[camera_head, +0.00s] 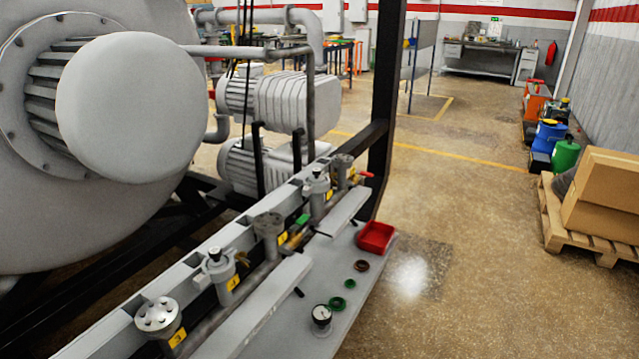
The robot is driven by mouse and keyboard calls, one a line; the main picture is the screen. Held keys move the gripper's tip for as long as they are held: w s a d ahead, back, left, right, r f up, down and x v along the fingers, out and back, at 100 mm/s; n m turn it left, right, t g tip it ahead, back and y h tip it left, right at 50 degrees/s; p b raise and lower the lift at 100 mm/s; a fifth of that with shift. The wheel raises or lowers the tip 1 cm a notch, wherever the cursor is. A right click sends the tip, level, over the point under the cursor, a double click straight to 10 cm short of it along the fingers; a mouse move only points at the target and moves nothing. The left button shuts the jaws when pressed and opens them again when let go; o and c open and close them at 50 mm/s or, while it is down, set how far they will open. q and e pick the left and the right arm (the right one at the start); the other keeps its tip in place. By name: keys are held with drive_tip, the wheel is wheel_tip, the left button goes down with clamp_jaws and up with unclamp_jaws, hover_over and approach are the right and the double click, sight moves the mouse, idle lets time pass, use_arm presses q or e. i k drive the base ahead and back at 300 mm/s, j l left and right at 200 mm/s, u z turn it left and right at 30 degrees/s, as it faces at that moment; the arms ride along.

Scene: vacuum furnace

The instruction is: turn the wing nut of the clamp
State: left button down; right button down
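A row of grey vertical fittings stands along the rail of the furnace frame. A grey fitting with a black top knob (217,266) has a collar around it that looks like a clamp, with a small brass-coloured piece (242,259) at its right side. Whether that piece is the wing nut is too small to tell. A similar fitting with a black top (317,187) stands farther back. An open-topped grey fitting (268,228) is between them, and a flange with holes (157,317) is nearest. Neither of my grippers is in view.
A grey shelf beside the rail holds a red tray (376,238), a brown ring (361,266), green rings (337,303) and a gauge (321,316). A black post (386,100) rises behind. Open floor (470,250) lies right, before a pallet with boxes (603,195).

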sight(309, 189)
drive_tip(key=u, duration=0.7)
drive_tip(key=i+l+u, duration=0.1)
drive_tip(key=l+u, duration=1.2)
drive_tip(key=l, duration=0.8)
drive_tip(key=k, duration=0.05)
